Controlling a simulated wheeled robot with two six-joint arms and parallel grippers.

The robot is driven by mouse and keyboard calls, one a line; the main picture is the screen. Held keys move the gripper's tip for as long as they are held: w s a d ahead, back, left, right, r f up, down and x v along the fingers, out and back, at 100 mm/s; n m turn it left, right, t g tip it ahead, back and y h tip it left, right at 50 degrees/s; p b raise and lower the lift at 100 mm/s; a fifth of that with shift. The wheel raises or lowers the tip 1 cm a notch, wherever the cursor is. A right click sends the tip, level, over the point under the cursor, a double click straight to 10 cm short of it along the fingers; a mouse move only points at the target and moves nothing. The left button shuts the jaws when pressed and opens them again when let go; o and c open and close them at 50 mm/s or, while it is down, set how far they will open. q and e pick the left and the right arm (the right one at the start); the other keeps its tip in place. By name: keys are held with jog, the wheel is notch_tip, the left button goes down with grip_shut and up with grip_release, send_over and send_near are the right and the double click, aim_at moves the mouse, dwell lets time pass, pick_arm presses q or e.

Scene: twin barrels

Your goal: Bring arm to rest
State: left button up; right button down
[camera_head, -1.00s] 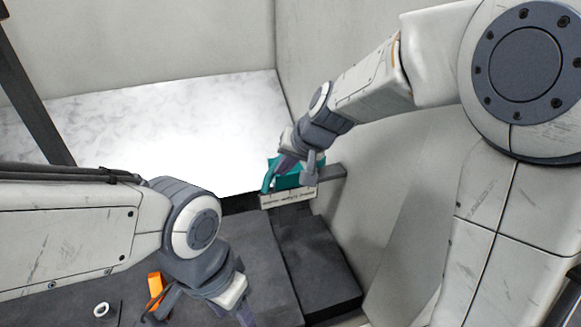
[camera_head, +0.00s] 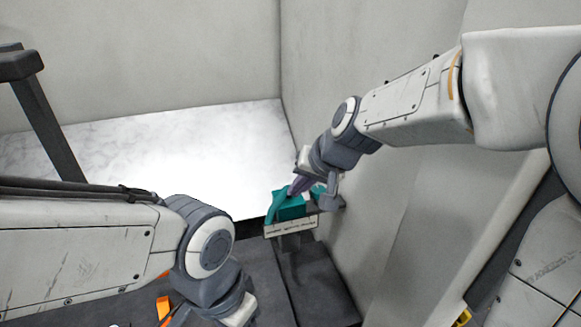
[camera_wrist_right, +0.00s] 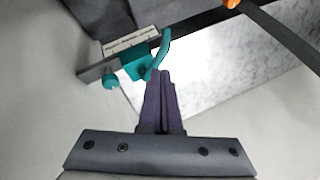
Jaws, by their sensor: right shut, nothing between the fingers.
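My right gripper (camera_head: 299,186) is shut and empty in the head view, close above a teal object (camera_head: 291,207) on a small ledge by the right wall. In the right wrist view the closed purple fingers (camera_wrist_right: 163,88) point toward the teal object (camera_wrist_right: 135,66), and I cannot tell whether they touch it. My left arm comes in from the left. Its wrist hangs over the dark surface at the bottom of the head view. The left fingertips are cut off by the lower edge.
A white marble surface (camera_head: 170,150) lies at the back. A light, marked strip (camera_head: 291,228) fronts the ledge. An orange item (camera_head: 163,307) lies beside my left wrist. A dark post (camera_head: 48,125) stands at the left. The pale wall (camera_head: 345,80) is close to my right arm.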

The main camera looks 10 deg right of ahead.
jog(key=s+a+f+n+g+h+b, duration=0.1)
jog(key=s+f+n+g+h+b, duration=0.2)
jog(key=s+f+n+b, duration=0.6)
jog(key=s+f+g+b, duration=0.2)
jog(key=s+f+b, duration=0.3)
jog(key=s+f, duration=0.7)
jog(key=shift+s+a+g, duration=0.3)
jog(key=shift+s+a, duration=0.05)
jog(key=shift+s, duration=1.55)
jog(key=shift+f, duration=0.1)
